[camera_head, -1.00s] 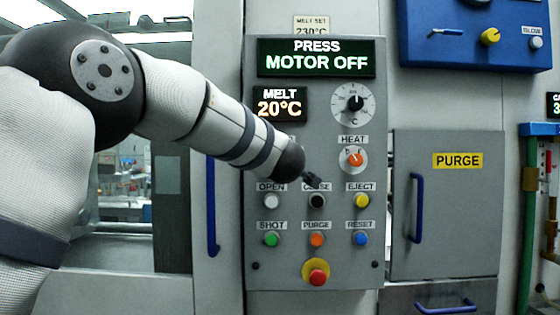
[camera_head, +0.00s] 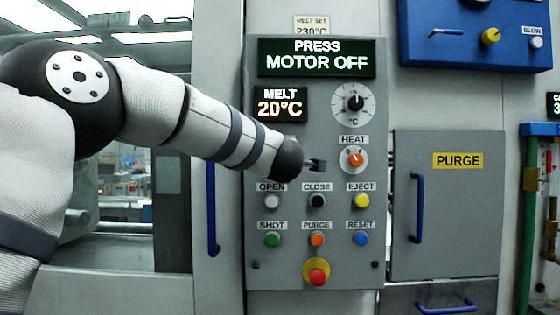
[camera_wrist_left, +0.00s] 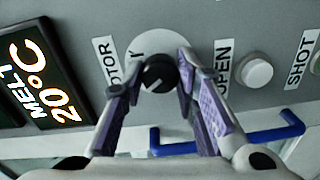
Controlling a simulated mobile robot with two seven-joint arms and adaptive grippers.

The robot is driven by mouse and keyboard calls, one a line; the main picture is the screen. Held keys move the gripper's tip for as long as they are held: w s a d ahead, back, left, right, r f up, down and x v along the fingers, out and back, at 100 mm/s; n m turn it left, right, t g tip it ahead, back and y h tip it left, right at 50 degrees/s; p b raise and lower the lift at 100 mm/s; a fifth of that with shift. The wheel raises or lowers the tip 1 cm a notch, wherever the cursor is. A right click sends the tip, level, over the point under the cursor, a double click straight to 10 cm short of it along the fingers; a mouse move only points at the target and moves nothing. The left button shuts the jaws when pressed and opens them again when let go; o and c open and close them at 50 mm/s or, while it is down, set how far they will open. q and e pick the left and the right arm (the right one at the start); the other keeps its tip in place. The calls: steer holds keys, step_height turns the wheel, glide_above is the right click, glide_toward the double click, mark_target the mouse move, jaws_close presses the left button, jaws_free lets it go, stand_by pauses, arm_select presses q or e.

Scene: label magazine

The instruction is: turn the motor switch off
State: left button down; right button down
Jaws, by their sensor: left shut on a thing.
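The motor switch (camera_wrist_left: 158,73) is a black round knob on a white dial, beside the partly hidden MOTOR label (camera_wrist_left: 108,62) in the left wrist view. My left gripper (camera_wrist_left: 162,76) is shut on this knob, one finger on each side. In the head view my left wrist (camera_head: 287,160) is against the control panel (camera_head: 330,262) left of the HEAT knob (camera_head: 354,158). It hides the motor switch and most of my fingers there. My right gripper is not in view.
Below my wrist are the OPEN (camera_head: 272,201), CLOSE (camera_head: 317,200) and EJECT (camera_head: 361,200) buttons, with another row under them. A red emergency button (camera_head: 317,273) is at the bottom. Blue handles (camera_head: 416,208) stick out on both sides of the panel.

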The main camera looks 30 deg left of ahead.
arm_select(q)
steer(key=c, duration=1.2)
jaws_free()
steer(key=shift+a, duration=0.1)
steer(key=shift+c, duration=0.2)
steer(key=v, duration=1.2)
steer(key=shift+w, duration=0.1)
